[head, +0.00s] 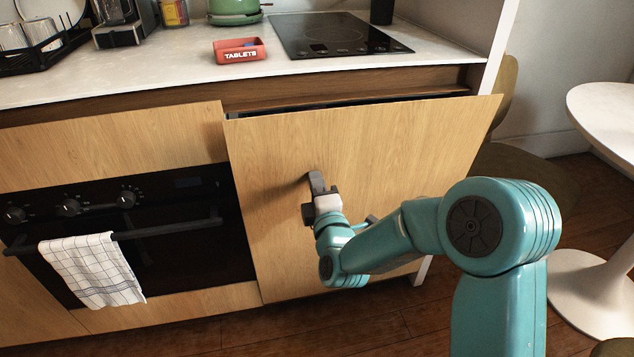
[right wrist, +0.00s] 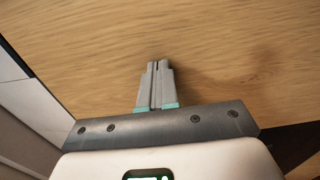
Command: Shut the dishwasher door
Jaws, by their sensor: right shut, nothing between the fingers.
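The dishwasher door (head: 370,140) is a light wood panel, tilted outward at its top, with a narrow dark gap between its top edge and the cabinet under the counter. My right gripper (head: 316,182) is at the front face of the door, left of its middle. In the right wrist view the gripper (right wrist: 157,66) is shut and empty, its fingertips pointing at the wood face of the door (right wrist: 230,50). They look close to or against the wood; I cannot tell whether they touch. My left gripper is in neither view.
Left of the door is a black oven (head: 130,240) with a checked towel (head: 90,268) on its handle. The counter (head: 160,72) above holds a red tablets box (head: 240,50) and a hob (head: 335,36). A round white table (head: 605,110) stands at the right.

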